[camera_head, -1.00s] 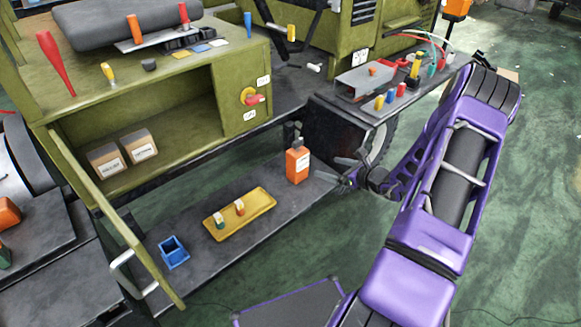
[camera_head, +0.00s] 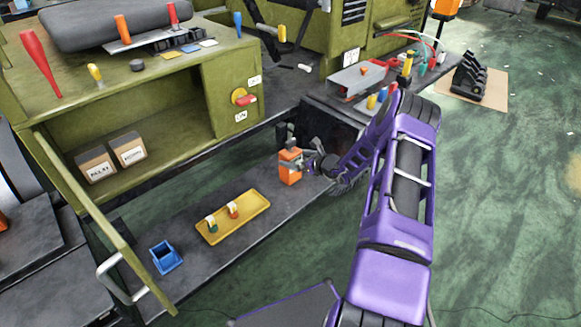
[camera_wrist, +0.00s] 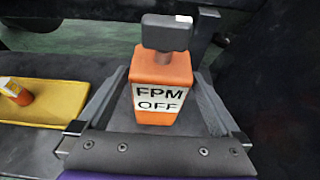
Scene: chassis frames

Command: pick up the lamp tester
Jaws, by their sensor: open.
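An orange box-shaped device (camera_head: 290,169) with a dark top stands upright on the dark lower shelf (camera_head: 228,262). It looks like the lamp tester, but I cannot confirm this. In the wrist view, the same orange device (camera_wrist: 163,72) shows a white label reading "FPM OFF" and a dark block on top. My gripper (camera_wrist: 163,88) is open, with one finger on each side of the device. I cannot tell whether the fingers touch it. In the head view, my gripper (camera_head: 293,160) reaches it from the right.
A yellow tray (camera_head: 254,207) with small coloured pieces lies left of the device, and a blue open box (camera_head: 166,257) beyond it. An olive cabinet (camera_head: 228,90) stands behind. A grey upper ledge (camera_head: 341,108) with coloured items is close to my arm.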

